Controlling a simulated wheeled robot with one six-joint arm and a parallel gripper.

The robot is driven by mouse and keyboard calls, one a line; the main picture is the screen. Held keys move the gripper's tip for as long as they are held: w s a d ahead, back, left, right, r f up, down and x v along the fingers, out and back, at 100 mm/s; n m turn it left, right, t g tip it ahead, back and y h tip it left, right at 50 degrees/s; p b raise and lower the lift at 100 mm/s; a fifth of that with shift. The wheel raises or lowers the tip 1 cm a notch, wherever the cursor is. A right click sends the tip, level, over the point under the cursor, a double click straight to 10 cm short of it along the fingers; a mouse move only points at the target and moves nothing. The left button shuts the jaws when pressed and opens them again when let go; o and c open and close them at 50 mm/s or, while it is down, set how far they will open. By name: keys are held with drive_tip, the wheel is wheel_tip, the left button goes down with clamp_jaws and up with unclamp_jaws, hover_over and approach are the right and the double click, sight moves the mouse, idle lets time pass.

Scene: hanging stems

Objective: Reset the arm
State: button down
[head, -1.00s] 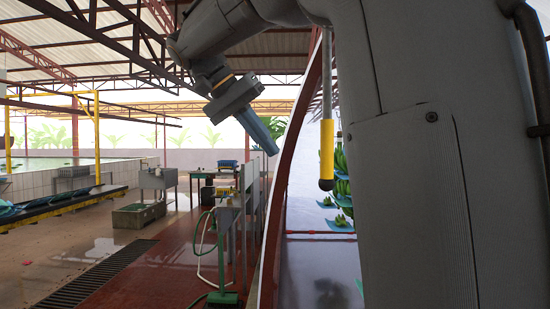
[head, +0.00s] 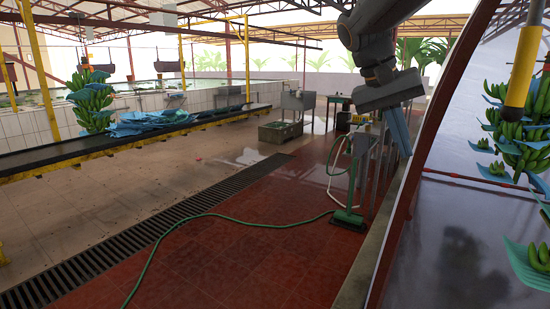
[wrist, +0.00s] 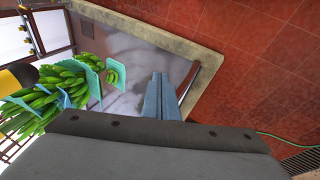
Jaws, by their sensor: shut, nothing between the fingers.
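My arm comes into the head view from the top. My gripper (head: 402,145) hangs from it, pointing down in front of the railing and sinks. Its two blue fingers are together and empty. In the wrist view the blue fingers (wrist: 159,78) lie side by side, over a grey surface with a pale rim. No object is held.
A green banana stem (head: 536,150) with blue sheets hangs at the right; it is at left in the wrist view (wrist: 50,100). A yellow-ended rod (head: 522,65) hangs beside it. A green hose (head: 220,216) crosses the open red floor (head: 250,235).

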drive_tip(key=s+a+f+n+y, duration=0.1)
drive_tip(key=s+a+f, duration=0.2)
drive_tip(key=f, duration=0.6)
drive_tip(key=s+a+f+n+y, duration=0.2)
drive_tip(key=s+f, duration=0.4)
drive_tip(key=f, duration=0.4)
drive_tip(key=s+a+f+n+t+y, duration=0.1)
drive_tip(key=s+f, duration=0.4)
drive_tip(key=f, duration=0.5)
drive_tip(key=a+n+y, duration=0.1)
drive_tip(key=a, duration=0.1)
drive_tip(key=shift+s+a, duration=0.25)
drive_tip(key=shift+a, duration=0.15)
